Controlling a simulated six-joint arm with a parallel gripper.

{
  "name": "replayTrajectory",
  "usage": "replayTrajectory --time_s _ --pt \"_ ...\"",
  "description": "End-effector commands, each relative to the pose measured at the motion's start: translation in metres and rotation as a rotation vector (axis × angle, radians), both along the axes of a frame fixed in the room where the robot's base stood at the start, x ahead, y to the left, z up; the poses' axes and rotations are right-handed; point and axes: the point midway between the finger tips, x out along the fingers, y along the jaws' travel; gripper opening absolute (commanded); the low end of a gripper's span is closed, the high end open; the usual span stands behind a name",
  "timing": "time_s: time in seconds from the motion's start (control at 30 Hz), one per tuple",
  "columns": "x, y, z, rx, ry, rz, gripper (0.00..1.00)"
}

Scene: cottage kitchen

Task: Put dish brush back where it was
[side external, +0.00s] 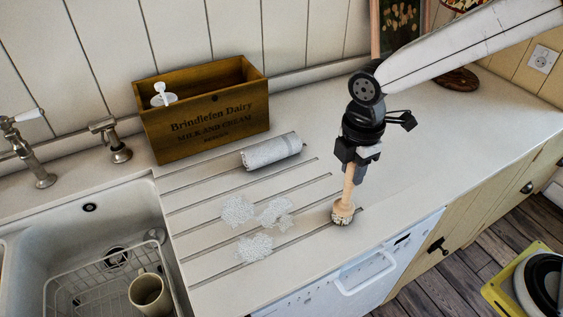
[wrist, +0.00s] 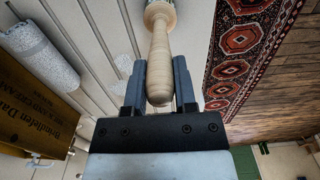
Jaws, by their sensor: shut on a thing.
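The dish brush (side external: 347,191) has a pale wooden handle and a round bristle head. My gripper (side external: 353,160) is shut on the handle and holds the brush nearly upright, head down. In the side external view the head is at the right end of the drainboard grooves, near the counter's front edge. I cannot tell whether the bristles touch the counter. In the wrist view the handle (wrist: 158,55) lies between the two fingers of my gripper (wrist: 160,85), and the head is partly cut off at the top edge.
A wooden dairy crate (side external: 205,112) stands against the wall with a white-topped item inside. A grey-white roll (side external: 272,151) and several crumpled whitish pieces (side external: 254,247) lie on the drainboard. The sink (side external: 88,215) holds a wire rack and a mug (side external: 150,295).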

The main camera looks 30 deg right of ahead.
Motion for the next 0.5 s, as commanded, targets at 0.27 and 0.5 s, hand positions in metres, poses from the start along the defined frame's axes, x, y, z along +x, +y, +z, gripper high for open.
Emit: replayTrajectory --time_s 0.27,0.5 --pt "-0.0001 0.0 -0.0007 0.0 0.0 0.0 0.7" --pt "0.0 0.0 0.0004 0.0 0.0 0.0 0.7"
